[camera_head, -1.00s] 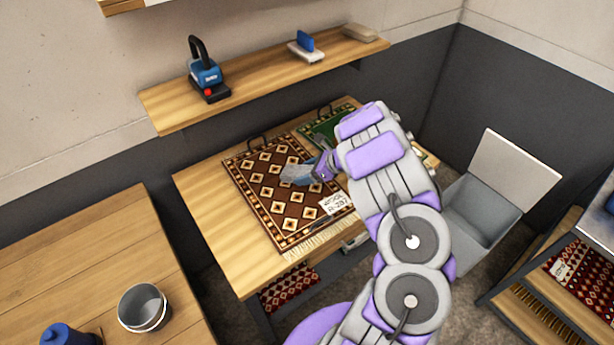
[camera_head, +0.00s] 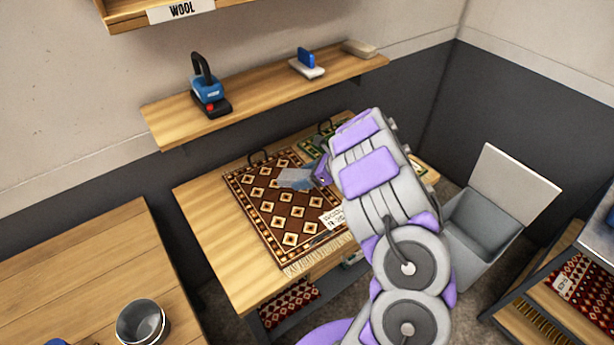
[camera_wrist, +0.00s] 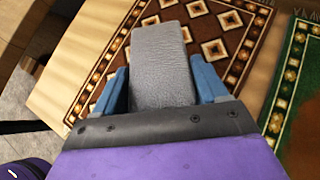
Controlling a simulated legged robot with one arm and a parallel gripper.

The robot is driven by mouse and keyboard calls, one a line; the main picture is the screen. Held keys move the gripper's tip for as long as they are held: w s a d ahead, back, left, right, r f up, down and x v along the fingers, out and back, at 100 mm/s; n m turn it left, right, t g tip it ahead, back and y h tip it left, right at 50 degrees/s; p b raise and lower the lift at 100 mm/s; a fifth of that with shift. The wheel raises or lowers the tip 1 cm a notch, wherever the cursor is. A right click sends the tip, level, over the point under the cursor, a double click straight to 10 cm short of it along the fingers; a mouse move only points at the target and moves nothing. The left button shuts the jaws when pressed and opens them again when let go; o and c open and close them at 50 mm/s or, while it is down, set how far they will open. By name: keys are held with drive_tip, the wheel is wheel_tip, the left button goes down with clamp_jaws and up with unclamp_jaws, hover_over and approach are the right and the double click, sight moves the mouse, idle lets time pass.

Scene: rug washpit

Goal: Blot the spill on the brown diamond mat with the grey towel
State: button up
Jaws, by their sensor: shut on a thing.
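The brown diamond mat (camera_head: 270,205) lies on the wooden table, with cream diamonds, a patterned border and a pale fringe; it also shows in the wrist view (camera_wrist: 215,25). The grey towel (camera_wrist: 162,65) is a folded flat pad between the blue fingers of my gripper (camera_wrist: 165,88). My gripper (camera_head: 318,176) is shut on the towel (camera_head: 294,179), which is over the upper right part of the mat. I cannot tell whether the towel touches the mat. I cannot make out the spill in either view; the towel and arm hide part of the mat.
A green mat (camera_head: 312,143) lies to the right of the brown one. A white label (camera_head: 332,219) is on the brown mat's lower right. A grey open bin (camera_head: 480,225) stands right.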

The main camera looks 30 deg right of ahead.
sight(288, 176)
drive_tip(key=w+a+p, duration=0.1)
drive_tip(key=w+a+t+y+p, duration=0.2)
drive_tip(key=a, duration=0.1)
drive_tip(key=shift+w+r+m, duration=0.25)
drive_tip(key=shift+w+m, duration=0.1)
drive_tip(key=shift+m, duration=0.05)
drive_tip(key=shift+w+a+m+t+y+p, duration=0.65)
drive_tip(key=shift+w+a+t+p, duration=0.35)
drive_tip(key=shift+w+p, duration=0.25)
drive_tip(key=shift+f, duration=3.9)
drive_tip(key=shift+f+b, duration=0.45)
drive_tip(key=shift+f, duration=0.1)
drive_tip(key=shift+a+f+b, duration=0.1)
drive_tip(key=shift+f+b, duration=0.05)
drive_tip(key=shift+b, duration=0.6)
wheel_tip(288, 176, up, 7)
drive_tip(key=b, duration=0.1)
idle(0.3)
